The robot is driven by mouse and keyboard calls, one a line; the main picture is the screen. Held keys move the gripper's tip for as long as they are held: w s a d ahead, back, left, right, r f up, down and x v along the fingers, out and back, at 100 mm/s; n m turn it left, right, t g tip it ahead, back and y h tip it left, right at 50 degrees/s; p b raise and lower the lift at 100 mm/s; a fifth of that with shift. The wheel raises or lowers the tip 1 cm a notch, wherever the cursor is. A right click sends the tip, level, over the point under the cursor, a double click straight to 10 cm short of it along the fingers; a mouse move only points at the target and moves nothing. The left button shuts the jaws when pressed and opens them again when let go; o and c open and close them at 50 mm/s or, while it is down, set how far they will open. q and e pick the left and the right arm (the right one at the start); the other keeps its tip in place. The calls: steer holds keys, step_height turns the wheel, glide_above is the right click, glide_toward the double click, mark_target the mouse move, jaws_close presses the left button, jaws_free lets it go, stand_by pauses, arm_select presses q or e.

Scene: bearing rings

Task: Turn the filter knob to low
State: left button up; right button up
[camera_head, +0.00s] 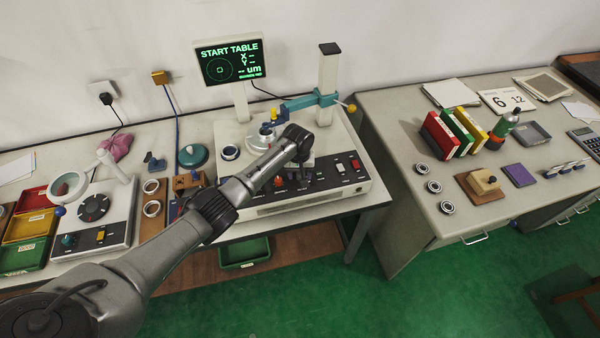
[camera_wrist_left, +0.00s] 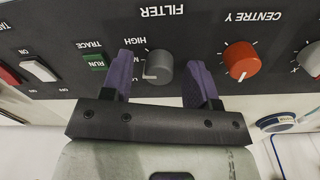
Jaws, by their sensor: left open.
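The filter knob (camera_wrist_left: 160,65) is a grey round knob under the upside-down FILTER label on the dark control panel in the left wrist view. A HIGH mark shows beside it; a LOW mark is not readable, and a short white line lies by the knob's lower left edge. My left gripper (camera_wrist_left: 161,76) is open, with one purple finger on each side of the knob and visible gaps between. In the head view my left arm reaches over the measuring machine (camera_head: 262,207), and its wrist hides the filter knob.
The orange CENTRE Y knob (camera_wrist_left: 240,61) sits close beside one finger. The green RUN button (camera_wrist_left: 95,60) and a white switch (camera_wrist_left: 39,68) are on the other side. A teal arm (camera_head: 310,101) and column stand behind. A display (camera_head: 231,60) reads START TABLE.

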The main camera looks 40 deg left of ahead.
arm_select(q)
steer(key=c, duration=0.9)
steer(key=shift+r+n+p, duration=0.2)
steer(key=shift+n+p, duration=0.1)
steer(key=shift+p, duration=0.25)
steer(key=n+p, duration=0.3)
steer(key=shift+d+r+p, duration=0.1)
steer(key=shift+d+p, duration=0.05)
steer(key=shift+p, duration=0.15)
steer(key=n+p, duration=0.2)
steer(key=n, duration=0.1)
steer(key=shift+n, duration=0.3)
steer(key=shift+f+n+p, duration=0.2)
steer(key=shift+n+p, duration=0.3)
steer(key=shift+n, duration=0.3)
